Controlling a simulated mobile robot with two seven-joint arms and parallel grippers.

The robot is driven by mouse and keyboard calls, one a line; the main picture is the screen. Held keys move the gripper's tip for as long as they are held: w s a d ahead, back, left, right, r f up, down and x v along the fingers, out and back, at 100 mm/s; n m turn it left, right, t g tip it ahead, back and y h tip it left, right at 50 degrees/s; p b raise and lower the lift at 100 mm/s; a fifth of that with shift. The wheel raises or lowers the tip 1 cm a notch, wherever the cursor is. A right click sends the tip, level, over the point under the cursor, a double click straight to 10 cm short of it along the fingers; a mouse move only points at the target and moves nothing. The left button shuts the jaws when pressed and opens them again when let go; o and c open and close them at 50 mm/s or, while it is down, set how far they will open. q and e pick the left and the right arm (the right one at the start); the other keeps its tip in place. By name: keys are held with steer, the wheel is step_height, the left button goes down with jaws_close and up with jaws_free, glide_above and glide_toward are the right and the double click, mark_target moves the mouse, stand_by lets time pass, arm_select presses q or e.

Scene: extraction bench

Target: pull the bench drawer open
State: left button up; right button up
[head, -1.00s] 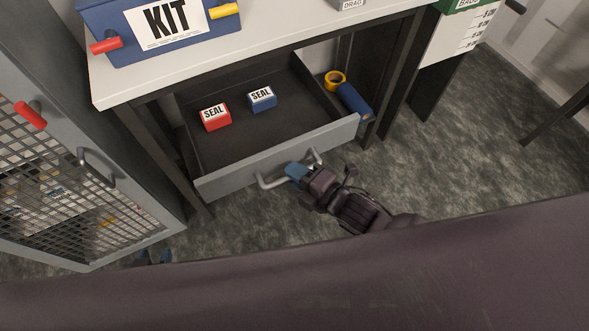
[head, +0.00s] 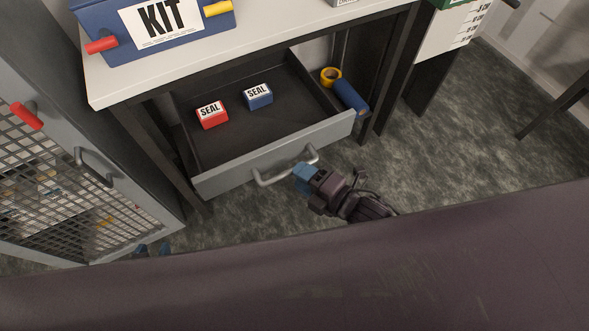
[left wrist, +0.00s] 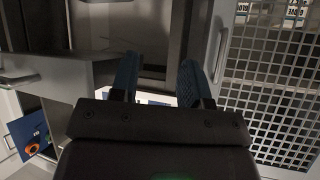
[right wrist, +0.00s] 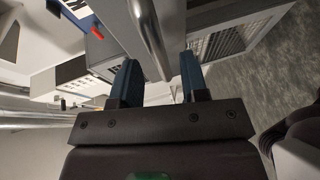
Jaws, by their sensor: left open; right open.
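The bench drawer (head: 290,153) stands pulled out from under the bench, its inside in view. Its grey front carries a bar handle (head: 285,168). A red SEAL box (head: 212,117) and a blue SEAL box (head: 258,98) lie inside. My right gripper (head: 304,175) is open, just in front of the handle's right part and apart from it. In the right wrist view the handle (right wrist: 150,38) shows just beyond the open fingers (right wrist: 157,80). My left gripper (head: 152,249) is low beside the mesh cabinet, mostly hidden; the left wrist view shows its fingers (left wrist: 157,78) open and empty.
A mesh-door cabinet (head: 88,205) with a handle stands left of the drawer. A blue KIT box (head: 100,45) sits on the white bench top (head: 275,38).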

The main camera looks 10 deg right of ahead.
steer(key=v, duration=0.7)
steer(key=shift+s+d, duration=0.2)
steer(key=shift+s, duration=0.05)
steer(key=w+d+f+m+h, duration=0.25)
steer(key=d+m+h, duration=0.35)
steer(key=m, duration=0.9)
steer(key=s+d+f+m+g+h, duration=0.1)
steer(key=s+d+f+m+h, duration=0.3)
steer(key=s+d+m, duration=0.3)
steer(key=shift+s+d+m, duration=0.3)
steer(key=shift+d+m, duration=0.5)
steer(key=shift+m, duration=0.3)
